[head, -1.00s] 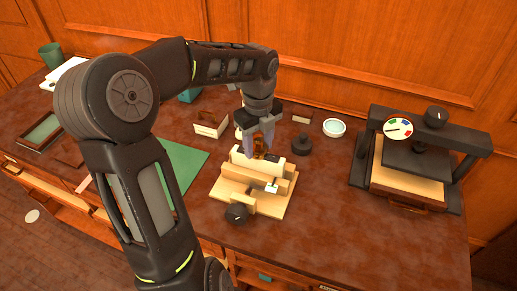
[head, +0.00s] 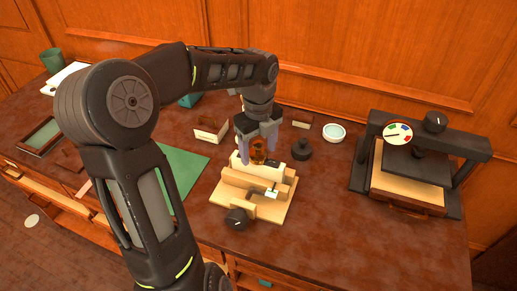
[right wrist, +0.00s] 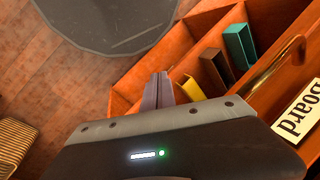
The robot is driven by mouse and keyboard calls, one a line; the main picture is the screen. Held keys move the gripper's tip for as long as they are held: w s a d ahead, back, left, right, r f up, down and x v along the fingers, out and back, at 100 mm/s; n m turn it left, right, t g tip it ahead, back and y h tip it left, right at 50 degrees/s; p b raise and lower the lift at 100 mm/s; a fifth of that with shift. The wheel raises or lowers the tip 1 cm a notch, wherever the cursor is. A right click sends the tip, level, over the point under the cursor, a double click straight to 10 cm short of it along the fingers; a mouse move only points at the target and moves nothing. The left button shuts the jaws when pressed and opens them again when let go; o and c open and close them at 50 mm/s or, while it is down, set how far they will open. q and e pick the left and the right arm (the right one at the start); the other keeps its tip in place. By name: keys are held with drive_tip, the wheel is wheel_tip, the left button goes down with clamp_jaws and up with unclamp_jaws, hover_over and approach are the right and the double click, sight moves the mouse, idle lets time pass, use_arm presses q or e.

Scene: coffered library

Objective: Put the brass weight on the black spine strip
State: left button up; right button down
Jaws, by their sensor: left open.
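The amber-brown brass weight (head: 258,149) stands upright on top of a pale block clamped in a wooden press (head: 228,192) in the head view. Dark parts of the black spine strip (head: 272,163) show on the block's top beside the weight's base. The weight appears to rest on the strip, but the contact is partly hidden. My left gripper (head: 257,146) is open, its fingers spread on either side of the weight, apart from it. In the right wrist view, my right gripper (right wrist: 158,90) has its fingers together with nothing visible between them.
A black knob-shaped object (head: 301,150) and a white round dish (head: 334,131) stand behind the press. A larger press with a dial (head: 397,132) stands at right. A green mat (head: 187,168) lies left. The right wrist view shows an open compartmented drawer (right wrist: 205,50) holding coloured pieces.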

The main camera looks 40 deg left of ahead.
sight(259, 142)
use_arm(q)
wheel_tip(259, 142, up, 9)
drive_tip(key=shift+r+b, duration=0.1)
drive_tip(key=shift+b, duration=0.2)
drive_tip(key=shift+r+p, duration=0.8)
drive_tip(key=shift+r, duration=0.1)
drive_tip(key=shift+r+p, duration=0.3)
drive_tip(key=shift+r, duration=0.2)
